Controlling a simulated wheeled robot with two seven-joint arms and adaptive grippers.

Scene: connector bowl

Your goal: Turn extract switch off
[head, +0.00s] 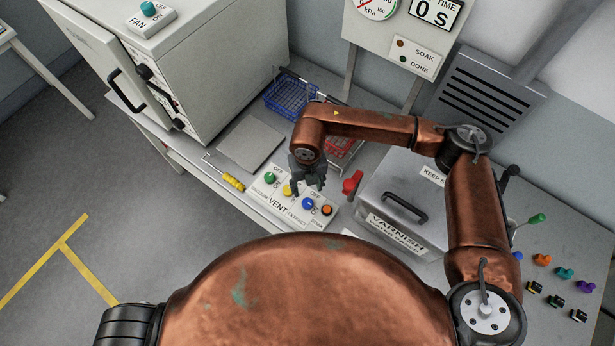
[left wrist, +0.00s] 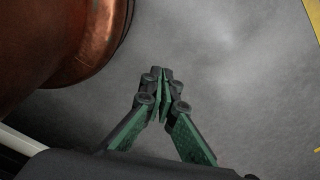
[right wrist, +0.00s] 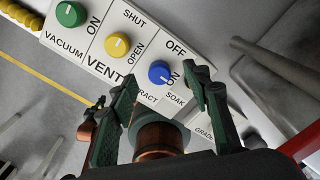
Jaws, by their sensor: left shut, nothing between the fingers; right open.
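The control panel (head: 279,206) has a row of knobs: green for VACUUM, yellow for VENT, blue for EXTRACT and orange. The blue extract knob (head: 308,203) also shows in the right wrist view (right wrist: 159,74), with OFF above it and ON at its lower right. Its small mark is hard to read. My right gripper (head: 308,189) is open above the panel; in its wrist view (right wrist: 164,85) the blue knob appears between the spread fingertips, with no clear contact. My left gripper (left wrist: 160,80) is shut and empty over the floor, outside the head view.
The yellow vent knob (right wrist: 117,46) is close beside the blue one. The orange knob (head: 327,210) is on its other side. A red handle (head: 352,182) and the grey varnish box (head: 386,185) stand to the right. A blue basket (head: 290,97) is behind.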

